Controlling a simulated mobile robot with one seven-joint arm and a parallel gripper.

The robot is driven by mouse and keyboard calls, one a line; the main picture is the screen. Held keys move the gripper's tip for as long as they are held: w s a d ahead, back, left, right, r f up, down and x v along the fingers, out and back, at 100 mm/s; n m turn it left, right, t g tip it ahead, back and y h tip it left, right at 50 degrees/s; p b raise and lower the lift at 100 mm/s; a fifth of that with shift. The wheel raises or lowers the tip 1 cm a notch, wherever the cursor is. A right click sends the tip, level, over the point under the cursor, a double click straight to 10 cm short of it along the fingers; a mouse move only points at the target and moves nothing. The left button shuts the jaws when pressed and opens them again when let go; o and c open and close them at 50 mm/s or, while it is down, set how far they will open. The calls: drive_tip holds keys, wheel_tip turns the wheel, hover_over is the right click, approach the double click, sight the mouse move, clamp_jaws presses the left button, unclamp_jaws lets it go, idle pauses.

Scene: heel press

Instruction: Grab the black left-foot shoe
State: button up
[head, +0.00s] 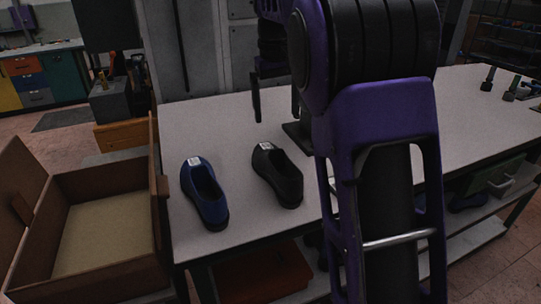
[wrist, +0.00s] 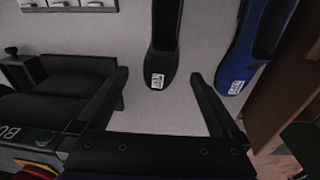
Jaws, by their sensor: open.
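The black shoe (head: 277,178) stands on the pale table top, with a white label on its far end. A blue shoe (head: 208,203) with a similar label stands to its left. In the wrist view my gripper (wrist: 159,75) is open and empty, its two dark fingers apart. The black shoe (wrist: 164,50) lies ahead of the fingers, its labelled end lined up with the gap between them. The blue shoe (wrist: 258,48) is beyond the right finger. My arm covers part of the table right of the black shoe in the head view.
An open cardboard box (head: 161,215) stands at the table's left edge. A dark machine (wrist: 60,95) is at the left of the wrist view, close to the left finger. The table (head: 240,225) is bare in front of the shoes. Shelves hold items below.

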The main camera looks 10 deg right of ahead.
drive_tip(key=f, duration=0.1)
drive_tip(key=b, duration=0.3)
hover_over(279, 172)
drive_tip(key=shift+g+y, duration=0.3)
drive_tip(key=shift+g, duration=0.1)
drive_tip(key=f, duration=1.1)
drive_tip(key=shift+w+a+f, duration=0.15)
drive_tip(key=shift+a+f, duration=0.15)
drive_tip(key=shift+a, duration=0.05)
drive_tip(key=f, duration=0.3)
drive_tip(key=f+b, duration=0.1)
drive_tip(key=f, duration=0.1)
drive_tip(key=shift+d+f, duration=0.25)
drive_tip(key=shift+f, duration=0.05)
drive_tip(key=shift+r, duration=0.1)
clamp_jaws()
